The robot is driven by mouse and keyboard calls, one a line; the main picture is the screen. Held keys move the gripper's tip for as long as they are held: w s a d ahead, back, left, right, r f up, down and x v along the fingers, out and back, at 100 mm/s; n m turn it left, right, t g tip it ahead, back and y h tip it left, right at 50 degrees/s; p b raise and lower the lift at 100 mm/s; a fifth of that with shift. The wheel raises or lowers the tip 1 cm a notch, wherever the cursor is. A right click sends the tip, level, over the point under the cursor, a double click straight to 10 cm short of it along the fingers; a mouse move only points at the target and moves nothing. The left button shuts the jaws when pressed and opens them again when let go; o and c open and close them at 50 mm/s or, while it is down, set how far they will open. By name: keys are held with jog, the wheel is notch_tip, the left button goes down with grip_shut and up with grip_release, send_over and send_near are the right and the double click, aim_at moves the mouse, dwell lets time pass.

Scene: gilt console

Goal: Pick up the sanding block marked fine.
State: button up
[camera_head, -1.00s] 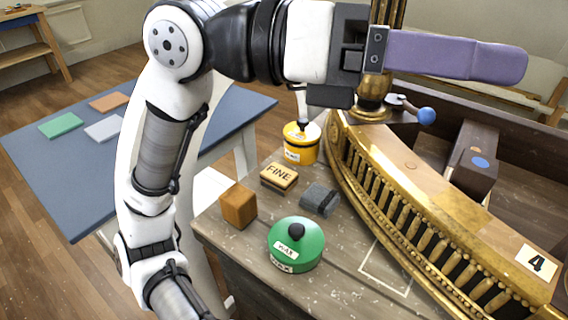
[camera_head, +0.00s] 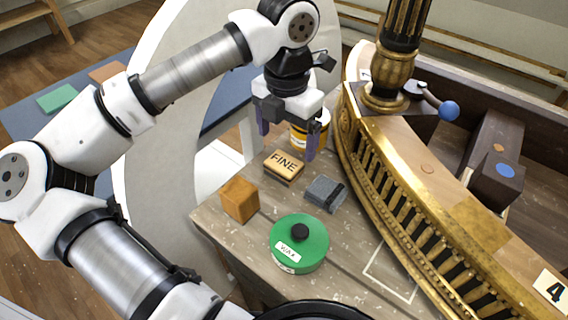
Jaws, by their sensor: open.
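The sanding block marked FINE (camera_head: 284,166) lies on the wooden bench top (camera_head: 236,257), its tan labelled face up. My gripper (camera_head: 286,145) points down with its two purple fingers apart, one to the left and one to the right. It is open and empty, and appears above and a little behind the block. I cannot tell its exact height over the block. The block's label and front side are unhidden.
Around the block stand an orange-brown wooden cube (camera_head: 239,199), a grey block with a dark strap (camera_head: 325,193), a green wax tin (camera_head: 298,244) and a yellow can (camera_head: 319,131) partly behind my gripper. The gilt curved console (camera_head: 437,175) borders the right side.

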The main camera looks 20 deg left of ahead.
aim_at(284, 162)
jog(key=shift+s+a+f+p, duration=0.15)
jog(key=shift+f+p, duration=0.3)
jog(key=shift+f, duration=1.35)
jog(key=shift+s+a+f+p, duration=0.1)
jog(key=shift+f+p, duration=0.3)
jog(key=shift+f, duration=1.35)
jog(key=shift+c, duration=0.5)
jog(key=c, duration=1)
